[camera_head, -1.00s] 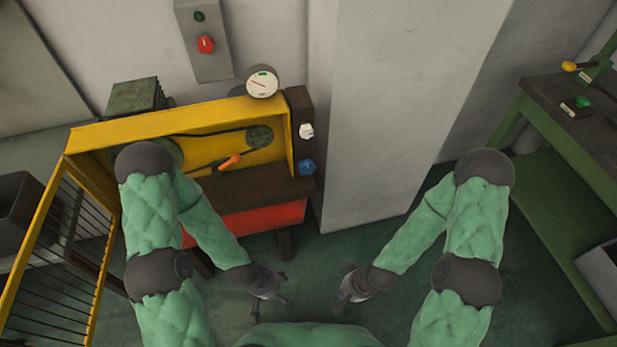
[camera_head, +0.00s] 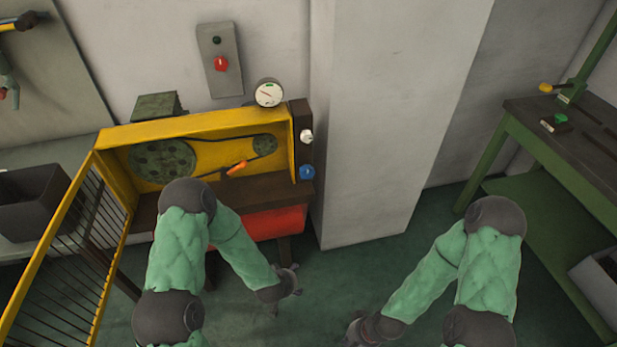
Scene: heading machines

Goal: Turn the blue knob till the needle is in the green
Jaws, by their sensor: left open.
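The blue knob (camera_head: 307,172) sits on the dark panel at the right end of the yellow machine, below a white knob (camera_head: 306,136). The round white gauge (camera_head: 269,93) stands on top of the machine at its right end. Its needle is too small to read against the green mark. My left gripper (camera_head: 294,285) is open and empty, below and apart from the blue knob in the picture. My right gripper (camera_head: 350,338) is at the bottom edge, partly cut off, away from the machine; its jaws are unclear.
The yellow machine (camera_head: 205,124) has belt wheels, an orange handle (camera_head: 237,168) and an open barred guard (camera_head: 55,255) at left. A grey wall box (camera_head: 219,60) carries a red knob. A pale pillar (camera_head: 375,120) stands right of the machine. A green bench (camera_head: 540,150) is at far right.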

